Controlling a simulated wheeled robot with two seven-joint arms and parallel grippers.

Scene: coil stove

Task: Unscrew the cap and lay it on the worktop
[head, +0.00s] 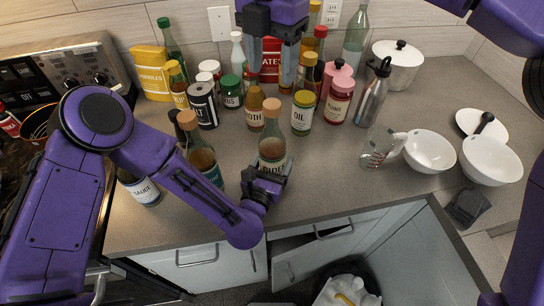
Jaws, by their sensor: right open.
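A bottle (272,148) with a tan cap (272,104) stands upright near the front edge of the worktop (330,165). The cap sits on the bottle's neck. My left gripper (272,180) is at the lower part of this bottle and covers part of its label; whether its jaws are closed on the bottle is hidden. My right gripper (270,76) points down above and behind the cap in the picture, open, with its fingers apart and nothing seen held between them.
Several bottles and jars crowd around, including a second tan-capped bottle (202,155), an oil bottle (302,112) and a plum jar (339,102). A steel bottle (374,95), a glass jug (377,148) and white bowls (429,151) stand at right. Worktop is clear right of the held-side bottle.

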